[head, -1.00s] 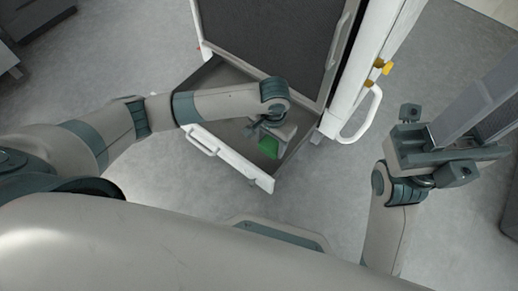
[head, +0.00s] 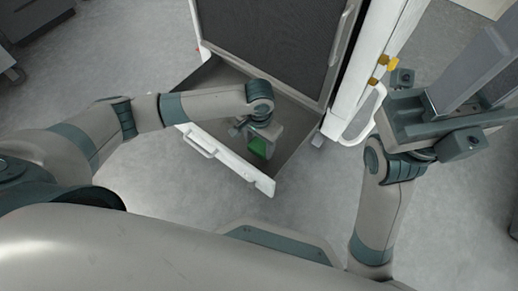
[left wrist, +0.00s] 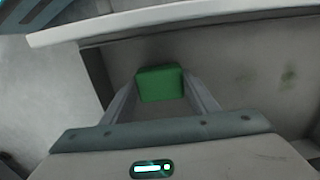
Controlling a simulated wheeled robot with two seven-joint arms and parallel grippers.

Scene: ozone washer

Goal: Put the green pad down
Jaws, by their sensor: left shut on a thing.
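The green pad (head: 258,148) is a small block held between the fingers of my left gripper (head: 257,143). In the left wrist view the pad (left wrist: 159,84) sits between the two fingertips (left wrist: 160,92), which touch its sides. The gripper and pad are over the inside of an open drawer (head: 207,80) with a white front. I cannot tell whether the pad touches the drawer floor. My right gripper (head: 462,78) is raised at the right, away from the drawer. Its fingertips run out of the frame, so its opening is unclear.
The drawer's white front and handle (head: 199,144) face me. A tall dark panel (head: 265,40) in a pale frame stands behind it. A white post with yellow knobs (head: 379,73) and a curved handle is close to my right gripper.

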